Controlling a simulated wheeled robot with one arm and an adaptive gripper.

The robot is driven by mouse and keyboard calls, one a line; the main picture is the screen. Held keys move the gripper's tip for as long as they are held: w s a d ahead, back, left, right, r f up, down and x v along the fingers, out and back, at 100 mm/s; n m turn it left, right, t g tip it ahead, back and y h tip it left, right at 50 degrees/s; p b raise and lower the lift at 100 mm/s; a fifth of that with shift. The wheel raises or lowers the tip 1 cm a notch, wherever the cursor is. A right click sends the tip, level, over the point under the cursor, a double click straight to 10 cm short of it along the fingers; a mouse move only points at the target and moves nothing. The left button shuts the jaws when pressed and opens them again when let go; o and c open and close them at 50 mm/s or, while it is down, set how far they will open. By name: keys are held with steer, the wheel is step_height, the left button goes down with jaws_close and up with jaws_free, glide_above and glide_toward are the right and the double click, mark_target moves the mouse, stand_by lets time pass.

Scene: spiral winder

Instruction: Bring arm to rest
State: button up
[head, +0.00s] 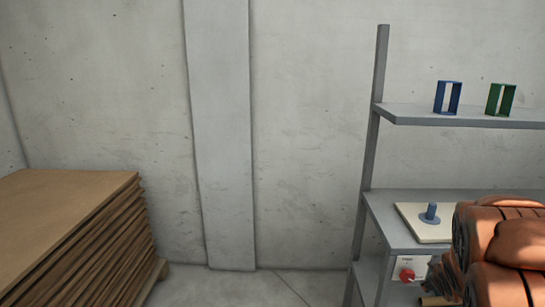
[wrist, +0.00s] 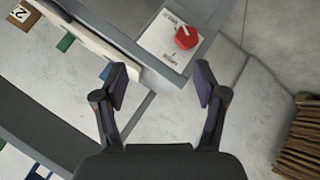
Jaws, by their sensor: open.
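My gripper (wrist: 162,88) shows in the wrist view, with its two dark fingers spread apart and nothing between them. Beyond the fingertips is a red knob (wrist: 186,37) on a white plate with small markings, apart from the fingers. The red knob also shows in the head view (head: 407,275), on the front of the grey shelf unit (head: 378,205). My gripper cannot be made out in the head view.
A tall stack of brown boards (head: 70,215) stands at left. A pale board with a blue peg (head: 431,212) lies below. Bulky orange shapes cover the lower right. Floor between is clear.

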steer(key=s+a+r+m+g+y+p, duration=0.1)
steer(key=s+a+r+g+p, duration=0.2)
steer(key=s+a, duration=0.6)
steer(key=s+a+r+m+g+y+p, duration=0.1)
steer(key=s+a+r+g+p, duration=0.3)
steer(key=s, duration=1)
steer(key=s+a+r+m+g+y+p, duration=0.2)
steer(key=s+a+r+g+p, duration=0.1)
steer(key=s+a+r, duration=0.5)
steer(key=s+a+p, duration=0.1)
steer(key=s+a, duration=0.2)
steer(key=a, duration=0.3)
steer(key=shift+s+a+y, duration=0.25)
steer(key=shift+s+y, duration=0.05)
steer(key=shift+y, duration=0.1)
steer(key=shift+r, duration=0.1)
